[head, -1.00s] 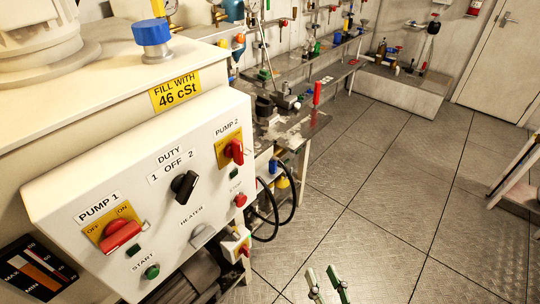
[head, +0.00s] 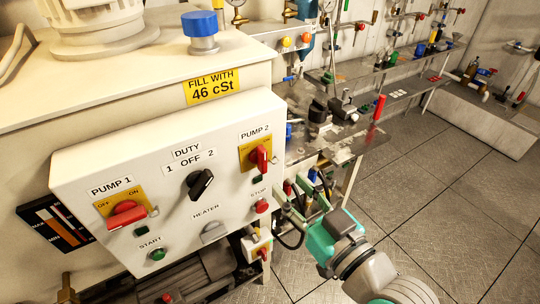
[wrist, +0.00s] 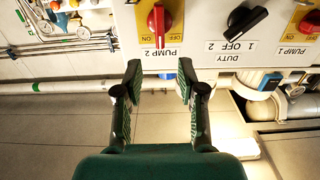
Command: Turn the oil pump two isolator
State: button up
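The pump 2 isolator (head: 260,159) is a red rotary handle on a yellow plate, at the upper right of the white control panel (head: 120,180). Its handle stands about upright in the head view. The wrist view shows the panel upside down, with the isolator (wrist: 159,24) at the top, near the middle. My gripper (head: 300,200) is just right of the panel, below and to the right of the isolator. In the wrist view my gripper (wrist: 159,72) is open and empty, its fingers apart from the handle and pointing towards the panel.
The black duty switch (head: 200,183) and the red pump 1 isolator (head: 125,214) are on the same panel. The red stop button (head: 261,206) is below the pump 2 isolator. A cluttered bench (head: 360,140) stands behind. Floor (head: 450,220) is clear at right.

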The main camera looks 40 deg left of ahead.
aim_at(265, 158)
jog(key=x, duration=0.9)
jog(key=shift+w+a, duration=0.1)
jog(key=shift+a, duration=0.2)
jog(key=shift+c, duration=0.2)
grip_shut()
